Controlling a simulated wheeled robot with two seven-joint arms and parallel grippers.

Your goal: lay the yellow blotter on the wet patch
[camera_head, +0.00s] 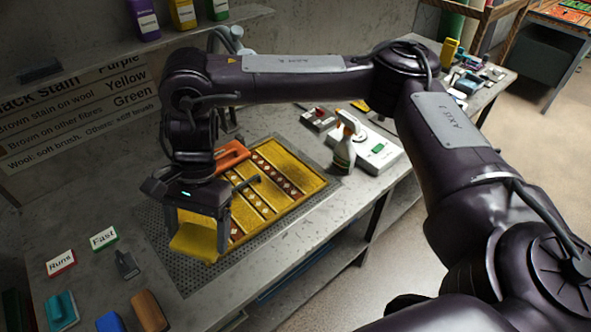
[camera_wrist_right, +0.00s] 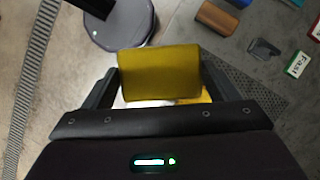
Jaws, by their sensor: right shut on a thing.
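My right gripper (camera_head: 197,222) is shut on the yellow blotter (camera_head: 195,242), a plain yellow pad. It holds the pad over the near left end of the yellow rug (camera_head: 306,186), which has patterned brown and red bands. In the right wrist view the blotter (camera_wrist_right: 160,72) sits between the two fingers (camera_wrist_right: 158,88) and hides most of the rug beneath. I cannot tell whether the blotter touches the rug. I cannot make out the wet patch. My left gripper is not in view.
The rug lies on a perforated metal grid (camera_head: 165,262) on the grey bench. A spray bottle (camera_head: 345,148) and white device (camera_head: 378,152) stand right. Cards (camera_head: 61,263) and several brushes (camera_head: 148,310) lie front left.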

